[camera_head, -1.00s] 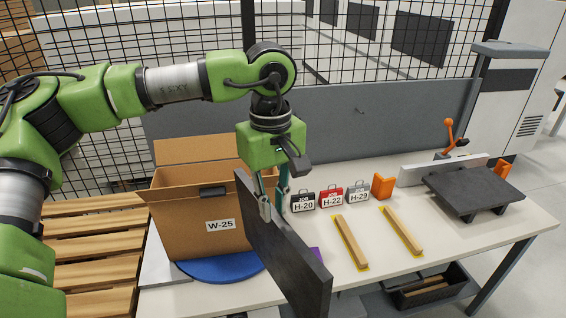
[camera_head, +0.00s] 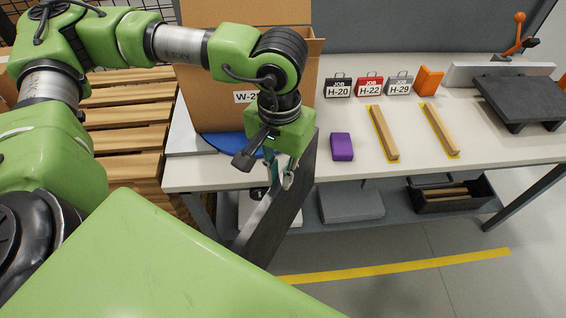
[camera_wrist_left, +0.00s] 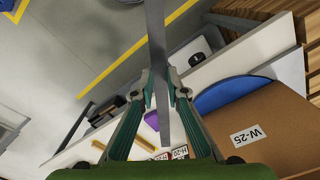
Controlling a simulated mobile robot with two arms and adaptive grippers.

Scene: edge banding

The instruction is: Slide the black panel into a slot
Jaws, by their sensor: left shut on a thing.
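The black panel (camera_head: 278,215) stands on edge, held upright and slightly tilted in front of the workbench's front edge. Its lower part hangs below the tabletop level. My left gripper (camera_head: 284,178) is shut on its upper edge. In the left wrist view, the thin panel edge (camera_wrist_left: 155,35) runs between the two fingertips (camera_wrist_left: 159,88) of that gripper. I cannot make out a slot. My right gripper is not in view.
A purple block (camera_head: 342,147), two wooden strips on yellow marks (camera_head: 383,133), job tags (camera_head: 369,86) and an orange block (camera_head: 428,81) occupy the bench (camera_head: 320,115). A dark board (camera_head: 525,98) lies at right. A black bin (camera_head: 450,203) is on the lower shelf.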

